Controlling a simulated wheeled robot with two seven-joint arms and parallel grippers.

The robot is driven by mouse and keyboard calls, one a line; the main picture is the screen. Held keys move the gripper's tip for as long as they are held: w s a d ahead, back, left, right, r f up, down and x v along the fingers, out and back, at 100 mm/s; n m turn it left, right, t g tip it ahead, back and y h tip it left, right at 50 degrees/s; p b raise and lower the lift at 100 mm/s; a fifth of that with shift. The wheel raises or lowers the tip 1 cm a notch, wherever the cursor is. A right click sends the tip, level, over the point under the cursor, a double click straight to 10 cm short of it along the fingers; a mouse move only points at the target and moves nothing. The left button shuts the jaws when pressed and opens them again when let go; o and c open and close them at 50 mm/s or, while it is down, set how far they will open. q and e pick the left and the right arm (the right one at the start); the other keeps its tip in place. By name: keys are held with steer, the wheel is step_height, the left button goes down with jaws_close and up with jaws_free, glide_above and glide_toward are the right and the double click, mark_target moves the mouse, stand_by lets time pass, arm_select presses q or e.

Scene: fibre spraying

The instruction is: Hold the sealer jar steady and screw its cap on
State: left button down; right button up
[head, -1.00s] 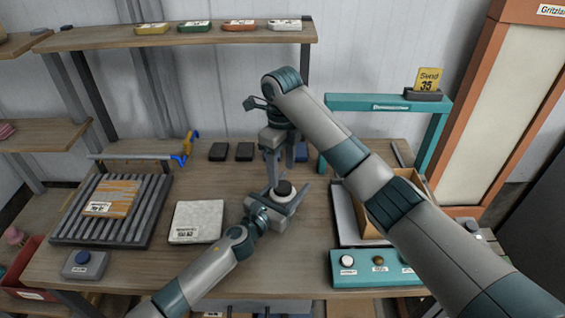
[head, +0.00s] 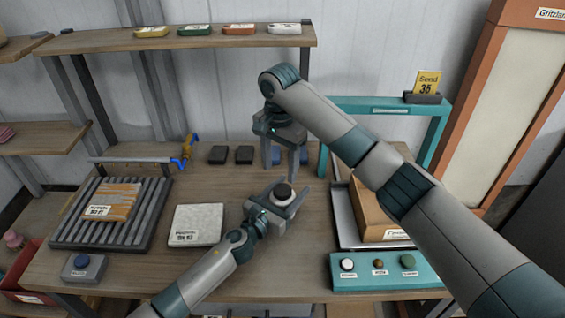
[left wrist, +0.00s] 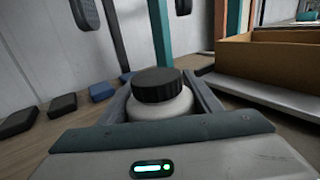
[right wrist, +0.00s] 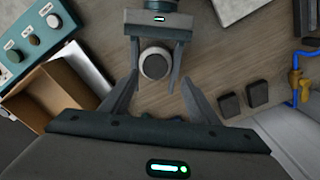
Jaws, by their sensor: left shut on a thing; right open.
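The sealer jar is white and squat; it shows in the left wrist view (left wrist: 160,106), upright between my left gripper's fingers. Its black ribbed cap (left wrist: 157,85) sits on top and looks level; I cannot tell how tight it is. The cap also shows in the head view (head: 283,190). My left gripper (head: 291,187) is shut on the jar, low over the table's middle. My right gripper (head: 280,170) is open and empty, just behind and above the jar. In the right wrist view its fingers (right wrist: 160,80) are spread, with the jar beyond them, apart from it.
A tray holding a cardboard box (head: 375,210) stands right of the jar, behind a teal button panel (head: 380,270). A white labelled slab (head: 196,224) lies to the left, beside a slatted rack (head: 75,235). Dark blocks (head: 243,154) lie at the back.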

mark_target(283, 189)
steer(key=n, duration=0.6)
steer(key=shift+r+n, duration=0.25)
steer(key=shift+n, duration=0.05)
steer(key=n, duration=0.6)
steer(key=shift+s+d+r, duration=0.1)
steer(key=shift+r, duration=0.1)
steer(key=n, duration=0.6)
steer(key=shift+d+r, duration=0.15)
steer(key=n, duration=0.6)
steer(key=shift+s+d+r+n, duration=0.15)
steer(key=shift+n, duration=0.25)
steer(key=shift+f, duration=4.05)
steer(key=shift+c, duration=0.6)
